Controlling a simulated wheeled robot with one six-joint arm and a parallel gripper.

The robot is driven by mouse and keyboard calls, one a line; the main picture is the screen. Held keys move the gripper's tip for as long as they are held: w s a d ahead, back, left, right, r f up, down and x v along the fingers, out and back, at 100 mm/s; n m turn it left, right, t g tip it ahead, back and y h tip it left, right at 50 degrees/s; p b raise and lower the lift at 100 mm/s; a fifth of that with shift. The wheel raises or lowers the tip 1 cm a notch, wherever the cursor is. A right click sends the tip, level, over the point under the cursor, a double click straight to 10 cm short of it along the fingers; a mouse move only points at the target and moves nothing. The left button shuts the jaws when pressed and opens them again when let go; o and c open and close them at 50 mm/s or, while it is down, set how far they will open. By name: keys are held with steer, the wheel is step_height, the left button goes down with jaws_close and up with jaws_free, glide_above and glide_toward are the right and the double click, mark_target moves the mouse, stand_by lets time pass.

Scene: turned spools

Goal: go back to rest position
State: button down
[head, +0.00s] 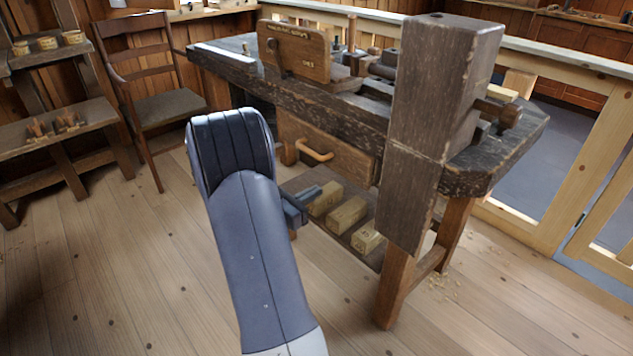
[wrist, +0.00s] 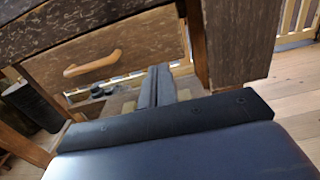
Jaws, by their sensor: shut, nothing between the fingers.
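My gripper shows in the wrist view (wrist: 158,72) with its two dark fingers together and nothing between them. In the head view my gripper (head: 306,196) shows partly behind my arm, in front of the bench below the drawer. The wooden workbench (head: 335,105) stands ahead, with a drawer (head: 325,148) that has a curved wooden handle (head: 313,152). The handle also shows in the wrist view (wrist: 92,64), left of my fingers. The drawer looks shut.
A thick wooden post (head: 415,140) stands upright at the bench's front right. Wooden blocks (head: 347,214) lie on the low shelf under the bench. A chair (head: 160,100) and a side stand (head: 60,128) are at the left. The floor in front is clear.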

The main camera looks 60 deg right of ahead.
mark_target(356, 168)
steer(key=shift+a, duration=0.2)
steer(key=b+x, duration=0.2)
steer(key=x, duration=1.2)
